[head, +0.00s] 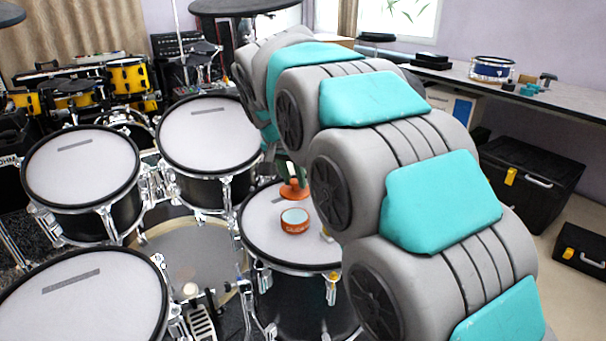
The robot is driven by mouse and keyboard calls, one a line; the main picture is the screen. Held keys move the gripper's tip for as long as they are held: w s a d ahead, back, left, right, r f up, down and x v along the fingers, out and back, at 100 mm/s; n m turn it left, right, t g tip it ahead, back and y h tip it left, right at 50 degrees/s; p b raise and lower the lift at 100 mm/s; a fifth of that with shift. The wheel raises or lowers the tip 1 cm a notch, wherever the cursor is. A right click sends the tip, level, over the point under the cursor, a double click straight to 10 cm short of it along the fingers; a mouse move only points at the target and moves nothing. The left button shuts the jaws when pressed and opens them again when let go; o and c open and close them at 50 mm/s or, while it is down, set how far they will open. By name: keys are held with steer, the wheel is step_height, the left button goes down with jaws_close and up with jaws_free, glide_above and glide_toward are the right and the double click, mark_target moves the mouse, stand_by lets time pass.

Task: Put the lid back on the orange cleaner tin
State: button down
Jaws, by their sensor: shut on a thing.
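The orange cleaner tin (295,227) stands upright on the white head of the floor drum (262,232), left of my arm. It is uncovered, with a pale blue-grey round surface showing inside its rim. The orange lid (294,192), with a raised middle, is just behind and above the tin in the picture, apart from it. My gripper (292,179) is shut on the lid from above. My gripper is small and dark here and partly hidden by my arm, so the fingers are hard to make out. The lid looks about level.
My arm hides the drum's right side. A long table (470,75) with a blue snare and small items runs along the right wall. Black cases (525,170) stand on the floor at right.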

mark_target(293, 192)
steer(key=shift+f+b, duration=0.55)
steer(key=shift+f, duration=1.45)
steer(key=shift+a+f+b, duration=0.1)
steer(key=shift+f+b, duration=0.55)
steer(key=shift+f, duration=0.5)
steer(key=shift+f+b, duration=0.25)
steer(key=shift+b, duration=0.45)
stand_by(0.5)
steer(key=shift+c, duration=0.5)
jaws_free()
steer(key=shift+r, duration=0.1)
steer(key=shift+r+p, duration=1.15)
steer(key=shift+r, duration=2.3)
